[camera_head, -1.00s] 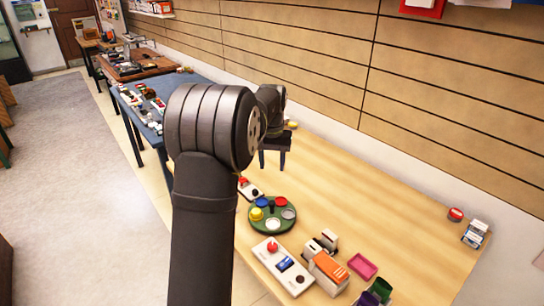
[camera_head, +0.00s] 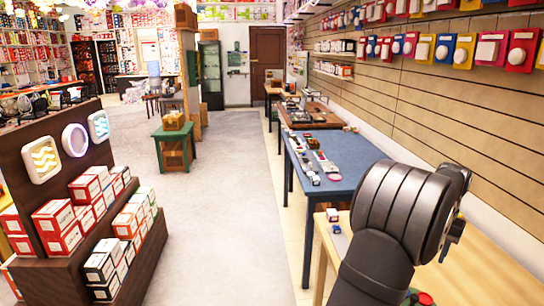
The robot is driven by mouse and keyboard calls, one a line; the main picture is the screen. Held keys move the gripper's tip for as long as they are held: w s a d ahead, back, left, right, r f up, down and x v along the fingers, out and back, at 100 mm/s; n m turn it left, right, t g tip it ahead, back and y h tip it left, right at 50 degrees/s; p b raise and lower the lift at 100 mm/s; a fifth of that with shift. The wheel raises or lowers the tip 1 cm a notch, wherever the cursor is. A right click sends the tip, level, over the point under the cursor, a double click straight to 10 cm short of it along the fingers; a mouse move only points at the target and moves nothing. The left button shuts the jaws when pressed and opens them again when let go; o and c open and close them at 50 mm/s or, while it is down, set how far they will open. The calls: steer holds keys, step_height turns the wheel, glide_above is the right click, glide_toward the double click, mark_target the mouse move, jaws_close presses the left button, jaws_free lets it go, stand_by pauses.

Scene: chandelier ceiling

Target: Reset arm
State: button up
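My dark grey arm (camera_head: 400,215) rises from the lower right, bent at a large ribbed joint. It stands in front of the light wooden table (camera_head: 478,272). A smaller dark link shows just past the joint at its right side. My gripper's fingers are not visible, so I cannot see whether it is open or holds anything.
A blue table (camera_head: 335,182) with small items stands beyond the wooden table, and a brown board table (camera_head: 310,115) behind it. A slatted wall with hanging packs runs along the right. A shelf of boxes (camera_head: 75,215) stands left. The grey floor between is clear.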

step_height(320, 180, down, 17)
steer(key=shift+r, duration=0.2)
stand_by(0.5)
step_height(320, 180, up, 18)
step_height(320, 180, down, 18)
steer(key=shift+r, duration=0.25)
steer(key=shift+f, duration=0.3)
steer(key=m, duration=0.5)
steer(key=shift+r, duration=0.1)
steer(key=shift+m, duration=2.1)
